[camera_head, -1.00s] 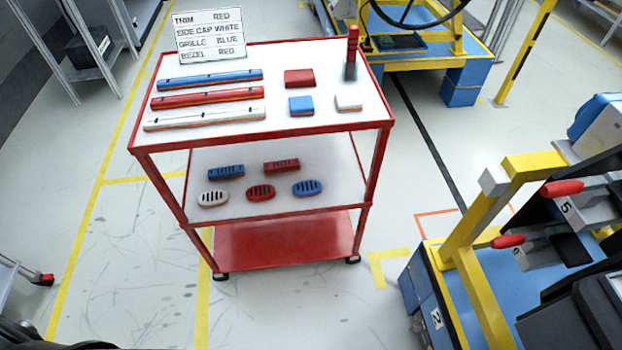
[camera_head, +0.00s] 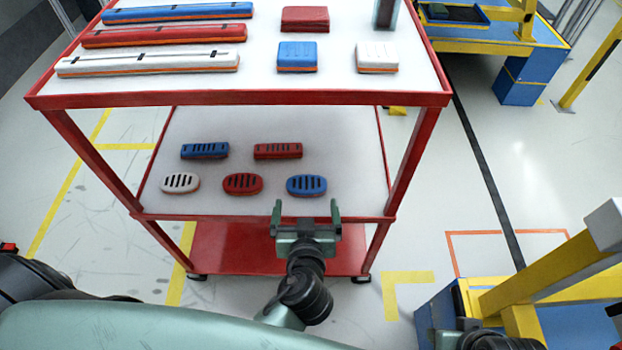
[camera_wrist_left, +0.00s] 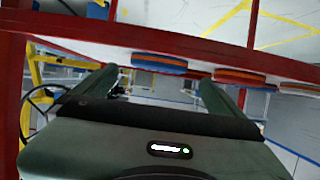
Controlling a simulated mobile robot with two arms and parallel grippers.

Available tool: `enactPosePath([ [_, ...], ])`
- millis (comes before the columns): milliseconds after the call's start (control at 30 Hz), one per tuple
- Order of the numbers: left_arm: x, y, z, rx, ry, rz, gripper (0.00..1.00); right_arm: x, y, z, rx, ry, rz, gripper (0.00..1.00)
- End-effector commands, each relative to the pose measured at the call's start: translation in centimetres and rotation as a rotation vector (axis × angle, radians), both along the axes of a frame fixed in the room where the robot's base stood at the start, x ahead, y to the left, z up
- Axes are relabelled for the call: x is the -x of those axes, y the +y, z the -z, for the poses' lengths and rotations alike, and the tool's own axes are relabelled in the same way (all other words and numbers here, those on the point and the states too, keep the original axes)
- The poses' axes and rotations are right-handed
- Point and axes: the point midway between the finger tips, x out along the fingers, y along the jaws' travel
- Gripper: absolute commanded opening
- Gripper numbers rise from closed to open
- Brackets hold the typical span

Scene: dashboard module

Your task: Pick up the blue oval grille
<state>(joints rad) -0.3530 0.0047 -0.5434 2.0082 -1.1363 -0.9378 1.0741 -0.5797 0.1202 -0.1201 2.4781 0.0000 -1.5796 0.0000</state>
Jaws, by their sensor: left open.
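The blue oval grille (camera_head: 306,186) lies on the middle shelf of the red cart, at the right end of the front row. It also shows in the left wrist view (camera_wrist_left: 159,63), beyond my fingers. My left gripper (camera_head: 306,207) is open and empty at the front edge of that shelf, just in front of the blue oval grille and apart from it. Its two fingers point toward the shelf, and it also shows in the left wrist view (camera_wrist_left: 160,85). My right gripper is not in view.
A red oval grille (camera_head: 243,184) and a white one (camera_head: 180,183) lie left of it. Blue (camera_head: 205,151) and red (camera_head: 278,151) rectangular grilles lie behind. The cart's top shelf (camera_head: 263,80) overhangs, with red posts (camera_head: 405,150) at the sides.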

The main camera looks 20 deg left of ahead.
Motion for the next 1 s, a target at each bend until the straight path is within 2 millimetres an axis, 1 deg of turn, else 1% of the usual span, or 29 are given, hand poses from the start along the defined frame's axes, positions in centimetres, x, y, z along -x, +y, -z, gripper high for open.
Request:
enactPosePath([
  [267,-2.4,0.7,0.9,-0.001,-0.004,0.0,1.0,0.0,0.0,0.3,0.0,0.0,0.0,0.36],
  [367,-3.6,1.1,1.2,-0.003,-0.005,0.0,1.0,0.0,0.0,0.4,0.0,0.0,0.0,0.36],
  [500,-5.6,1.7,1.9,-0.004,-0.004,0.001,1.0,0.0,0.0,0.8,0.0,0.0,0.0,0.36],
  [600,-6.6,1.9,2.5,-0.002,-0.002,0.002,1.0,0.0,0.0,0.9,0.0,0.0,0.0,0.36],
  [700,-7.0,2.1,2.6,-0.001,-0.001,0.001,1.0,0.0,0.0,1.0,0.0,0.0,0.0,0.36],
  [900,-7.0,2.1,2.6,0.0,-0.001,0.001,1.0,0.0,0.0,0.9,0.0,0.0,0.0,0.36],
  [967,-7.0,2.1,2.6,0.0,-0.001,0.001,0.83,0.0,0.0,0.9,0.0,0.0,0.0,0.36],
  [1000,-7.0,2.1,2.6,0.0,-0.001,0.001,0.72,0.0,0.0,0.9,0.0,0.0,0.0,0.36],
])
